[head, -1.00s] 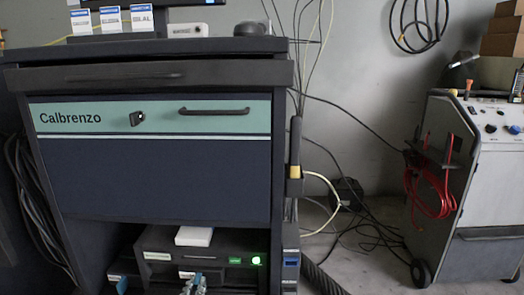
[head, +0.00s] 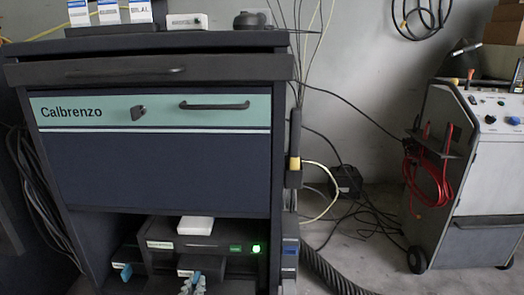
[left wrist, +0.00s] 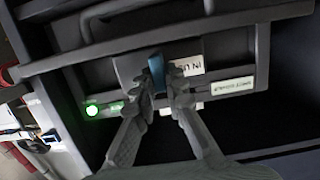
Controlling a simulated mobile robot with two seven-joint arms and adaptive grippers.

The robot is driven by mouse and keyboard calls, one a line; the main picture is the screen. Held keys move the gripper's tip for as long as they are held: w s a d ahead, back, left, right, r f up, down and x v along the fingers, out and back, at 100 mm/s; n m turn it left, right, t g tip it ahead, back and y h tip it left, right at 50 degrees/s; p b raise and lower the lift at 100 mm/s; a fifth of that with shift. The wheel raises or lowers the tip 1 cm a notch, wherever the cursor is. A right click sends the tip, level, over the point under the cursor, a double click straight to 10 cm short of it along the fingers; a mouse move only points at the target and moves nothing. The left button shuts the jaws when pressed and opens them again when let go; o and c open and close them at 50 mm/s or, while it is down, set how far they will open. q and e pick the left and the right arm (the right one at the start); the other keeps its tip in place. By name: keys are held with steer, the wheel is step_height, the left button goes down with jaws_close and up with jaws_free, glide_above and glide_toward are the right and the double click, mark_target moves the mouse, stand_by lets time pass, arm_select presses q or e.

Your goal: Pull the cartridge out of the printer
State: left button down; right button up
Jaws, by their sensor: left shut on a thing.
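The dark printer (head: 215,246) sits on the low shelf of the cabinet, with a green light lit on its front. The cartridge (left wrist: 128,68) is at the printer's front, with a white label and a blue tab (left wrist: 157,72). In the head view, its labelled front (head: 186,272) shows just above my left gripper (head: 193,287), which is cut by the bottom edge. In the left wrist view, my left gripper (left wrist: 165,90) is shut on the blue tab. How far the cartridge stands out of the printer I cannot tell. My right gripper is out of view.
A white box (head: 196,225) lies on the printer. Another blue tab (head: 126,271) stands out at its left. The Calbrenzo drawer (head: 160,170) overhangs the shelf. A grey cart (head: 475,195) with red cables stands at the right; dark cables lie on the floor between.

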arm_select(q)
steer(key=shift+s+a+r+p, duration=0.1)
steer(key=shift+s+p, duration=1.35)
steer(key=shift+s, duration=1.4)
